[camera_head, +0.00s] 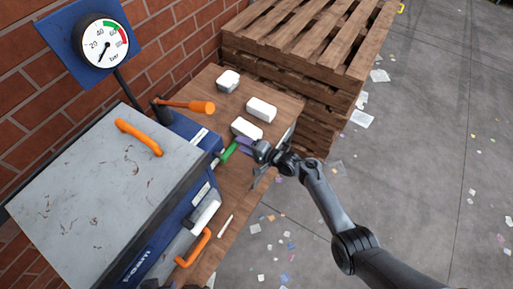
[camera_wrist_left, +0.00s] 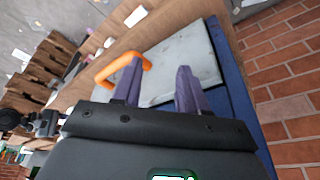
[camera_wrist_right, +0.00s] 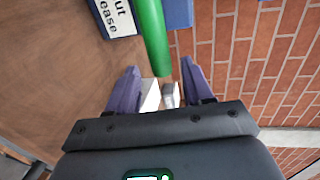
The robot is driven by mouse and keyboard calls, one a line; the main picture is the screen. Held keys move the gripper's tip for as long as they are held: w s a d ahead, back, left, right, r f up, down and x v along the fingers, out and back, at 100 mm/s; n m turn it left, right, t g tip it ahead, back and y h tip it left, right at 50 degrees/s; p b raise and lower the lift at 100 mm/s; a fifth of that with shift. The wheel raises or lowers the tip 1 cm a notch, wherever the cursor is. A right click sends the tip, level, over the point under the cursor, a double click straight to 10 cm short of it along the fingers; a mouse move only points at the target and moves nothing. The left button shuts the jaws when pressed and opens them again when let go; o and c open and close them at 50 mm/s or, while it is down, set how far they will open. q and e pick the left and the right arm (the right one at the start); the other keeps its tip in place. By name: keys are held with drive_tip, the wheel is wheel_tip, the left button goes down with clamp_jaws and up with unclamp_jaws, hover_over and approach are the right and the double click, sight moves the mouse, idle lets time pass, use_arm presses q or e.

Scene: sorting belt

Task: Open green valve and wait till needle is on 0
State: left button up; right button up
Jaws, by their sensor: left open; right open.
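The green valve handle (camera_head: 229,153) sticks out from the blue machine's side, by the wooden table. My right gripper (camera_head: 245,146) is at its free end, open. In the right wrist view the green handle (camera_wrist_right: 152,35) reaches down toward the space between the open fingers (camera_wrist_right: 159,82); contact cannot be told. The round pressure gauge (camera_head: 100,43) is on a blue wall plate. Its needle points down-left, below the 20 mark; the 0 numeral is not readable. My left gripper (camera_wrist_left: 158,78) shows only in its wrist view, open and empty, with the lid behind it.
The grey-lidded machine (camera_head: 100,190) has an orange lid handle (camera_head: 138,137) and a lower orange handle (camera_head: 193,248). An orange valve handle (camera_head: 190,105) lies behind. Several white blocks (camera_head: 261,109) sit on the table (camera_head: 205,85). Stacked pallets (camera_head: 290,45) stand at the back.

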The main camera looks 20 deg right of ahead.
drive_tip(key=p+v, duration=0.1)
drive_tip(key=v, duration=0.6)
drive_tip(key=shift+p, duration=0.3)
drive_tip(key=shift+a, duration=0.1)
